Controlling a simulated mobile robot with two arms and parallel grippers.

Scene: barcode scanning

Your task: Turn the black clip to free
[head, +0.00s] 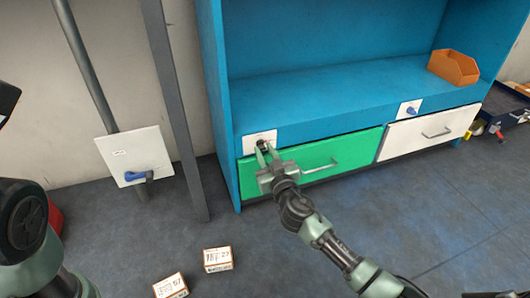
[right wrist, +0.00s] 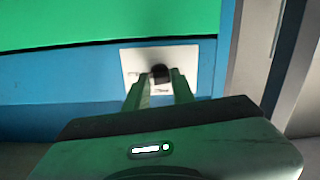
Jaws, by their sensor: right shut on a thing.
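The black clip (right wrist: 160,73) sits on a white plate (right wrist: 190,60) fixed to the blue cabinet beside the green drawer. In the head view the plate (head: 260,137) is above the left end of the green drawer, and the clip there is mostly covered by the gripper. My right gripper (head: 264,148) is at the plate with its fingers on either side of the clip, shut on it. In the right wrist view its fingers (right wrist: 160,88) reach to the clip. The print on the plate is too small to read. My left gripper is not in view; only part of that arm shows at the left edge.
The green drawer (head: 315,156) and a white drawer (head: 428,132) are closed. Other white plates carry a blue clip (head: 411,110) and a blue handle (head: 138,176). An orange bin (head: 454,66) stands on the shelf. Two small boxes (head: 218,259) (head: 171,286) lie on the floor.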

